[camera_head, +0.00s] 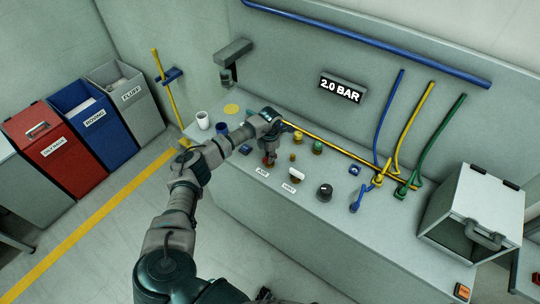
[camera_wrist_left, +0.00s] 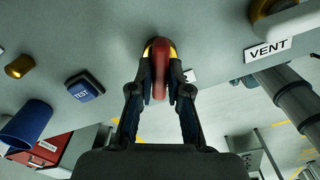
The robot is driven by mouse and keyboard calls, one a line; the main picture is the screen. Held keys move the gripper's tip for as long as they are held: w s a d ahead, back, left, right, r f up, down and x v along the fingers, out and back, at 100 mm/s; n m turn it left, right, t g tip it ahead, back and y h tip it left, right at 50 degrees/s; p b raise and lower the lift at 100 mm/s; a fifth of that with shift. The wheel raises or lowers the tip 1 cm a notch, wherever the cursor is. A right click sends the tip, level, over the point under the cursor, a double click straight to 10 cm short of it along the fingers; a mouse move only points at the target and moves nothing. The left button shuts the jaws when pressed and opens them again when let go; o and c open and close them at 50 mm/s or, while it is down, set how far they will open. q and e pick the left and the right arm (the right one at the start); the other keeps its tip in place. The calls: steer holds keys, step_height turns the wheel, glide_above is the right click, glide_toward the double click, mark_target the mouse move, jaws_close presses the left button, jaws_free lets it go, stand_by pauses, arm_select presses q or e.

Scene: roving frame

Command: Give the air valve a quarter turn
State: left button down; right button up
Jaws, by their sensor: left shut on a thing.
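The air valve has a red handle (camera_wrist_left: 158,66) over a yellow base, seen in the left wrist view. My left gripper (camera_wrist_left: 158,92) is shut on the red handle, one finger on each side. In the head view, my left gripper (camera_head: 269,160) is at the bench top beside the "AIR" label (camera_head: 262,171), and it partly hides the valve. A wall display (camera_head: 340,90) reads "2.0 BAR". My right gripper is not in view.
A white-handled valve (camera_head: 296,174) and black knob (camera_head: 324,192) stand right of the air valve. A blue TEST button (camera_wrist_left: 85,87) is close by.

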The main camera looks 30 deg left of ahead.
arm_select(q)
steer(key=n+p, duration=0.1)
steer(key=n, duration=0.4)
steer(key=shift+f, duration=0.1)
steer(key=shift+s+n, duration=0.1)
steer(key=shift+n, duration=0.3)
steer(key=shift+f, duration=0.1)
steer(key=c, duration=1.1)
jaws_free()
steer(key=shift+a, duration=0.1)
steer(key=shift+r, duration=0.2)
steer(key=r, duration=1.1)
steer(key=shift+w+a+r, duration=0.1)
steer(key=shift+w+r, duration=0.1)
